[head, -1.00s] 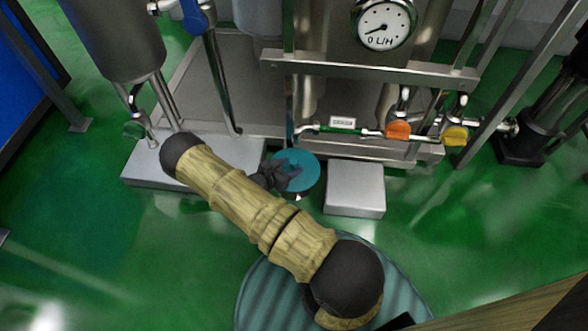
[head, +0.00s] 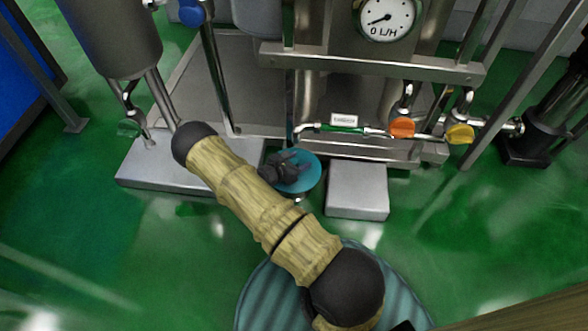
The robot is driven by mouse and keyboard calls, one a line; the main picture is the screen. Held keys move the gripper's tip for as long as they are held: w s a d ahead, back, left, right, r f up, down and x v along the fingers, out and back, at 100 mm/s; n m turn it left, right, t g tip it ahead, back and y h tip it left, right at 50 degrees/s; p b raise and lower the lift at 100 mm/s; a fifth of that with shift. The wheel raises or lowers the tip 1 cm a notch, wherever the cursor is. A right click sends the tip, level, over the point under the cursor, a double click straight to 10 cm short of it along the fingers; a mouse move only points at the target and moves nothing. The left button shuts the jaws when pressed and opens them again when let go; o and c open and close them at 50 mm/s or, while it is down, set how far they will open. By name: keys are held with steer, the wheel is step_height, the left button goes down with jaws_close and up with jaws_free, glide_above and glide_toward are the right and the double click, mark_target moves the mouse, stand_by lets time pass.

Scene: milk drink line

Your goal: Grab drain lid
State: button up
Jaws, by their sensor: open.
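The drain lid appears to be the round teal disc (head: 311,180) low at the foot of the steel machine, between two grey blocks. My dark gripper (head: 290,163) is over the left and upper part of the disc and hides some of it. The gripper is open. I cannot tell whether its fingers touch the disc. What lies under the disc is mostly hidden, with a small shiny metal part showing below its front edge.
A grey block (head: 357,190) stands close on the right, and a longer grey plinth (head: 150,170) on the left. A pipe with an orange valve handle (head: 402,127) and a yellow one (head: 460,134) runs above. Green floor (head: 130,250) is open in front.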

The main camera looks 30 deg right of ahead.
mark_target(296, 159)
jaws_close()
steer(key=shift+r+p, duration=0.85)
steer(key=r+p, duration=0.2)
steer(key=shift+s+a+r+p, duration=0.1)
steer(key=shift+a+r+p, duration=0.05)
steer(key=shift+a+p, duration=0.2)
steer(key=s+a+p, duration=0.3)
steer(key=a, duration=0.5)
steer(key=s+a+p, duration=0.3)
steer(key=a, duration=0.5)
steer(key=shift+a+f, duration=0.15)
steer(key=shift+f, duration=0.15)
